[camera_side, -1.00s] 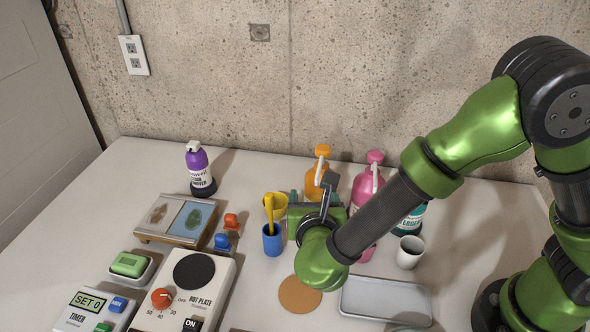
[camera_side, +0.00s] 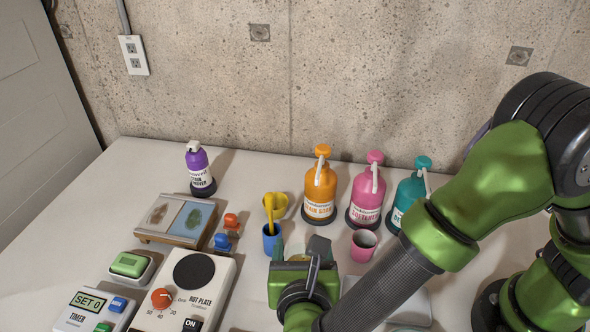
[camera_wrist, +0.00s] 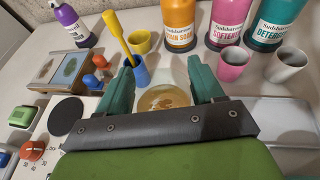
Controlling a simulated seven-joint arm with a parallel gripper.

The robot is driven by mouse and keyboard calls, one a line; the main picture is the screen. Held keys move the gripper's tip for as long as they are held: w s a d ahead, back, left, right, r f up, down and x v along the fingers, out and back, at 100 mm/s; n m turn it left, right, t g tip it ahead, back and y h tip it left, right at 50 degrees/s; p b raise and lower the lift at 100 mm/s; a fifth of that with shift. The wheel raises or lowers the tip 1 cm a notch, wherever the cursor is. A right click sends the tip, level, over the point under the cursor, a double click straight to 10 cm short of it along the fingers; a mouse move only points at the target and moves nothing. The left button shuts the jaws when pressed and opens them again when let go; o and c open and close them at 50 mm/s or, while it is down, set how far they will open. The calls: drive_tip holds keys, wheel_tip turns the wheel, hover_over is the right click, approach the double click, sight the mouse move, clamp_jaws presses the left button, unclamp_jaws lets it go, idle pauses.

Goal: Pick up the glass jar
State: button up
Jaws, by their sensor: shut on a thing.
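My gripper (camera_side: 298,258) is over the front middle of the table, its fingers pointing away from the side camera. In the wrist view its two green fingers (camera_wrist: 163,84) stand on either side of a clear glass jar (camera_wrist: 166,98) and are shut on it. Something round and amber-brown shows in or through the glass; I cannot tell which. In the side view only a little of the jar shows between the fingers, and the wrist hides the rest. I cannot tell whether the jar touches the table.
A blue cup (camera_wrist: 137,76) with a yellow spoon stands close to the left finger. A yellow cup (camera_wrist: 141,42), a pink cup (camera_wrist: 233,63) and a white cup (camera_wrist: 287,64) stand behind. Several detergent bottles line the back. The hot plate (camera_side: 207,287) is at left, a metal tray (camera_wrist: 285,118) at right.

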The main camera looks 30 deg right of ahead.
drive_tip(key=s+a, duration=0.5)
drive_tip(key=shift+s, duration=0.15)
idle(0.3)
drive_tip(key=shift+a, duration=0.15)
idle(2.7)
